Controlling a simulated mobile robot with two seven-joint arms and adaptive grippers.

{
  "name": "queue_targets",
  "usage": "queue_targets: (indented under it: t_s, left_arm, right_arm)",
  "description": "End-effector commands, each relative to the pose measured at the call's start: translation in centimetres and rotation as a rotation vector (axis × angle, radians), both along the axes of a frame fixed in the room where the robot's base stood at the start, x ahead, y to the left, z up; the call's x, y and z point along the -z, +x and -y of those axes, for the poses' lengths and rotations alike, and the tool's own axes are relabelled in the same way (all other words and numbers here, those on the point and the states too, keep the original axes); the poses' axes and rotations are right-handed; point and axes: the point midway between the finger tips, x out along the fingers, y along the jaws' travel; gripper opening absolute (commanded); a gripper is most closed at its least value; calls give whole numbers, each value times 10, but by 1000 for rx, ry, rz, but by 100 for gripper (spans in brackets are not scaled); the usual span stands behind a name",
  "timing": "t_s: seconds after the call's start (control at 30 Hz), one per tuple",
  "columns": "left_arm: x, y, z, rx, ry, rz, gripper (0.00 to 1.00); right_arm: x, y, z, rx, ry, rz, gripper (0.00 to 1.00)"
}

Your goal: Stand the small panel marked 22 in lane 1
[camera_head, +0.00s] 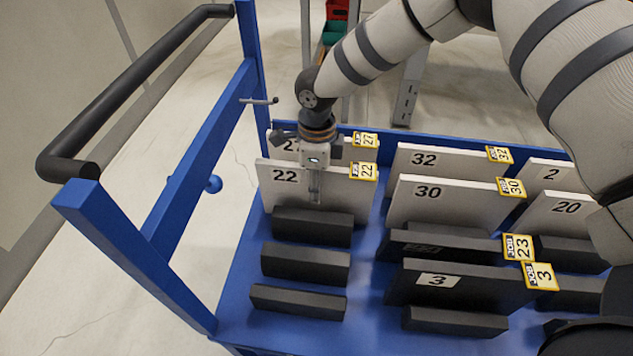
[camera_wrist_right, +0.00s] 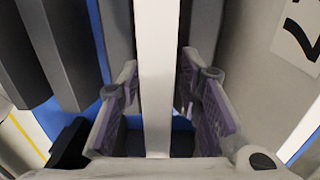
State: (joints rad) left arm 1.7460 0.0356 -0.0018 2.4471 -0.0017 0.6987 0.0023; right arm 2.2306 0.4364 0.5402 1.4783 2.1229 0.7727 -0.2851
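The small white panel marked 22 (camera_head: 345,195) stands upright in the left column of the blue cart, with a yellow tag at its top right corner. It is just behind a dark block. My right gripper (camera_head: 314,188) reaches down over its top edge, with one finger in front of its face. In the right wrist view, the panel's white edge (camera_wrist_right: 156,70) runs between the two fingers of the right gripper (camera_wrist_right: 159,95). Gaps show between the pads and the panel. My left gripper is not in view. No lane number is readable.
A panel tagged 27 (camera_head: 283,146) stands close behind. White panels 32 (camera_head: 450,162) and 30 (camera_head: 450,208) and dark panels 23 (camera_head: 430,252) and 3 (camera_head: 480,292) stand to the right. Dark blocks (camera_head: 305,264) with empty slots lie in front. A blue frame with a black handle (camera_head: 120,105) is at left.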

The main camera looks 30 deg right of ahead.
Motion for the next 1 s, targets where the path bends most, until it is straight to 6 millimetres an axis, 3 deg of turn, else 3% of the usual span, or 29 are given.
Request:
queue_targets:
  t_s: [0.13,0.23,0.5,0.6,0.73,1.0]
  left_arm:
    - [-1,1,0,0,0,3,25]
    - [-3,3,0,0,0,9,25]
    - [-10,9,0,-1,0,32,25]
    - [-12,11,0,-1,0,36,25]
    - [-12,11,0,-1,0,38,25]
    - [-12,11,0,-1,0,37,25]
  right_arm:
    - [-3,0,0,-1,0,1,32]
    - [-17,1,0,0,1,5,32]
    - [-91,3,1,0,2,8,32]
    - [-110,3,1,0,1,6,32]
    - [-122,2,1,0,2,1,32]
    - [-124,2,1,0,0,-1,32]
